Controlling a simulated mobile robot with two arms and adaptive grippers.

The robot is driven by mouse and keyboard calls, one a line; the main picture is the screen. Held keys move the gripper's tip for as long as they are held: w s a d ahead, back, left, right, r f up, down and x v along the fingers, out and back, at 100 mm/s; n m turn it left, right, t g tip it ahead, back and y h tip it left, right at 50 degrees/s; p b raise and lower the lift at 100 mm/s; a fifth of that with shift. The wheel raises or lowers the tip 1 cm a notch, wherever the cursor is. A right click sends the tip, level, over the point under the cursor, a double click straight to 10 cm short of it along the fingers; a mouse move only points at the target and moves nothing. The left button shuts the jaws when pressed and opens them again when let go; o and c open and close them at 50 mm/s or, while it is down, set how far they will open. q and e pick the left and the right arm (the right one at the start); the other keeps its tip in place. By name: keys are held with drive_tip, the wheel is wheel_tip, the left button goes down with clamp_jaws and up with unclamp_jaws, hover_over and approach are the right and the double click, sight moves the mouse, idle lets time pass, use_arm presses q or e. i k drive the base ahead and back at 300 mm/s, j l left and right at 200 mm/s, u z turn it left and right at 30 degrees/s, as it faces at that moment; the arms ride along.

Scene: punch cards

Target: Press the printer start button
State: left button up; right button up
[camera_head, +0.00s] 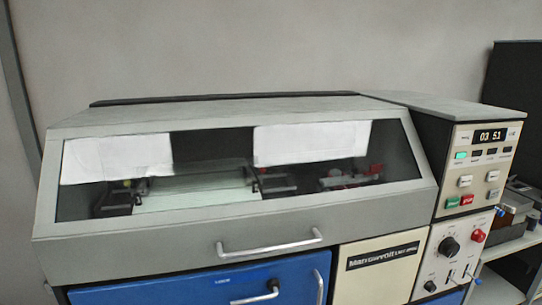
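The printer (240,248) is a large grey machine with a slanted glass window, filling the middle of the view. Its control panel (482,142) is at the right, with a display reading 03 51. A green button (453,202) sits low on this panel, beside a red button (467,200). The lettering on both is too small to read surely. Several pale buttons (465,181) are above them. A green lamp (461,155) is lit under the display. Neither of my grippers is in view.
A lower panel (440,272) has a black knob (449,247), a red knob (479,236) and small blue-tipped switches. A handle (270,244) sticks out from the printer's front, above blue doors (190,292). A shelf (510,243) with equipment stands at the far right.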

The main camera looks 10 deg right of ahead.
sight(453, 202)
drive_tip(key=z, duration=1.7)
